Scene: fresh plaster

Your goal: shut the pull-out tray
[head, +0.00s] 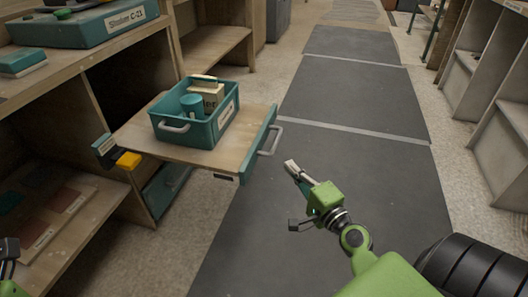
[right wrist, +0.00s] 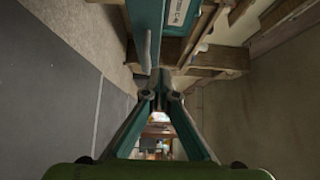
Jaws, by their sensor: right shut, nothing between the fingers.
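The pull-out tray (head: 150,142) is a wooden board, drawn out of the wooden cabinet on the left in the head view. Its teal front panel (head: 264,135) carries a grey handle (head: 271,142). My right gripper (head: 291,166) is shut and empty, in front of the panel, to its right and apart from it. In the right wrist view its fingers (right wrist: 160,97) meet at the tips, and the grey handle (right wrist: 147,52) shows above them.
A teal bin (head: 222,127) with a cup (head: 191,104) and a box (head: 207,94) stands on the tray. A yellow block (head: 128,160) sticks out beside the tray's left edge. Dark floor mats (head: 340,150) leave clear room on the right. Shelving (head: 500,140) lines the far right.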

